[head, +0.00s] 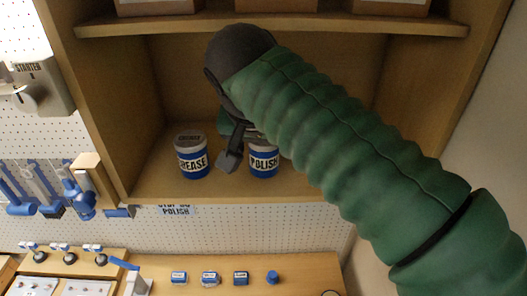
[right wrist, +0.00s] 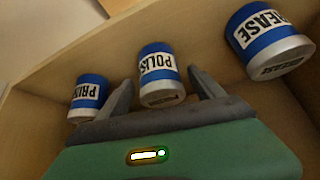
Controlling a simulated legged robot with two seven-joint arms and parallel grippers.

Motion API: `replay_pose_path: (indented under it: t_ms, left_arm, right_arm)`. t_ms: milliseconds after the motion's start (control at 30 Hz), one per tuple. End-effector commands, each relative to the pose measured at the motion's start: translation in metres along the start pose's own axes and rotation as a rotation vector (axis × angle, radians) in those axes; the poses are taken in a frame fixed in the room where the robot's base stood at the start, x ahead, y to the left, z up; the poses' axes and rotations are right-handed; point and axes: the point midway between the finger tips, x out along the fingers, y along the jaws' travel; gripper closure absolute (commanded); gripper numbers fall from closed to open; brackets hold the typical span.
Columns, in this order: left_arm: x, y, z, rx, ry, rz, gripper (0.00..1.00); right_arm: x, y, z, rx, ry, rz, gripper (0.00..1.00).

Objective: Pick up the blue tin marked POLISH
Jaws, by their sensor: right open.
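The blue and white tin marked POLISH (head: 264,161) stands on the lower cabinet shelf, partly covered by my right arm in the head view. In the right wrist view the POLISH tin (right wrist: 158,72) appears upside down, between the two fingers of my right gripper (right wrist: 161,80). That gripper is open and holds nothing; I cannot tell how deep the tin sits between the fingers. In the head view one dark finger of the right gripper (head: 231,158) shows just left of the tin; the other is hidden. My left gripper is not in view.
A GREASE tin (head: 192,158) stands left of the POLISH tin. A tin whose label starts PRI (right wrist: 88,96) stands on its other side, hidden in the head view. The upper shelf (head: 320,24) runs above. A bench (head: 215,262) with small blue items lies below.

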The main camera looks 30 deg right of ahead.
Motion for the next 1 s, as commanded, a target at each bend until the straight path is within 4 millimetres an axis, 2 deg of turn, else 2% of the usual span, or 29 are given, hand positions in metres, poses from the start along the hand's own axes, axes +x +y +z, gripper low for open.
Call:
replay_pose_path:
  t_ms: [100, 667, 1000]
  left_arm:
    - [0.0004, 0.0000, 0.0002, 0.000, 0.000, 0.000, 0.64]
    - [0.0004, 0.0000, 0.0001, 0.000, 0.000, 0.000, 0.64]
    - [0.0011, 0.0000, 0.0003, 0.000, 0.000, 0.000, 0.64]
  right_arm:
    - [0.0009, -0.0008, -0.0005, 0.000, -0.001, 0.000, 0.24]
    - [-0.0001, -0.0006, -0.0002, -0.001, 0.000, 0.000, 0.97]
    - [-0.0020, -0.0013, -0.0025, -0.001, 0.001, -0.001, 0.99]
